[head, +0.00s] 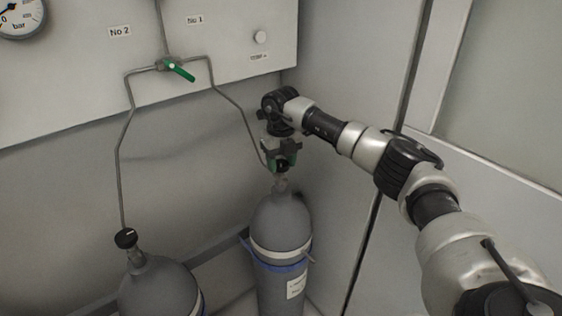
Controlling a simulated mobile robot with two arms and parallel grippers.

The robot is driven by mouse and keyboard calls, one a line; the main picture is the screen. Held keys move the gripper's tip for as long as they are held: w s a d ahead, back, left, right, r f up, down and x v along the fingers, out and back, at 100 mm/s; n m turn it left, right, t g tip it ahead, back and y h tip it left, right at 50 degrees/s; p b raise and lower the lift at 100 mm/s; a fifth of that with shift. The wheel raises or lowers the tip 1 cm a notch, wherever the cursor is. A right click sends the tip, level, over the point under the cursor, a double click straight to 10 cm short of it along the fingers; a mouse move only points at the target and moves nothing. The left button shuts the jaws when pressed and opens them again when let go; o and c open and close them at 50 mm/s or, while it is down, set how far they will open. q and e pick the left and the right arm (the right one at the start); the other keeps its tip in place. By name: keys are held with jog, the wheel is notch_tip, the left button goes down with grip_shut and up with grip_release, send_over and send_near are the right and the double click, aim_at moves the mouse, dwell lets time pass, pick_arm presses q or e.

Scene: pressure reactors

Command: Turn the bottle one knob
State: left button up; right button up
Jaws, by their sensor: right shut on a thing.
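Bottle one (280,228) is the grey gas cylinder at the right, under the pipe that runs down from the "No 1" label (195,19). It stands upright with a blue band and a white label. My right gripper (281,161) points down over its neck, shut on the knob at the top. The jaws hide most of the knob, so its turn angle cannot be told. My left gripper is not in view.
A second grey cylinder (160,287) with a black knob (125,238) stands at the lower left. Thin pipes join both bottles to a green-handled valve (180,70) on the wall panel. Walls stand close behind and to the right. A gauge (20,14) is at the top left.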

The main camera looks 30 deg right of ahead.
aim_at(281, 162)
jog(key=n, duration=1.1)
jog(key=shift+b, duration=0.35)
jog(key=n, duration=0.3)
jog(key=shift+w+n, duration=0.1)
jog(key=shift+n, duration=0.2)
jog(key=n, duration=0.5)
jog(key=shift+r, duration=0.1)
jog(key=n, duration=0.6)
jog(key=shift+b, duration=0.35)
jog(key=o, duration=0.9)
jog(key=shift+o, duration=0.2)
notch_tip(281, 162, up, 11)
jog(key=b, duration=0.2)
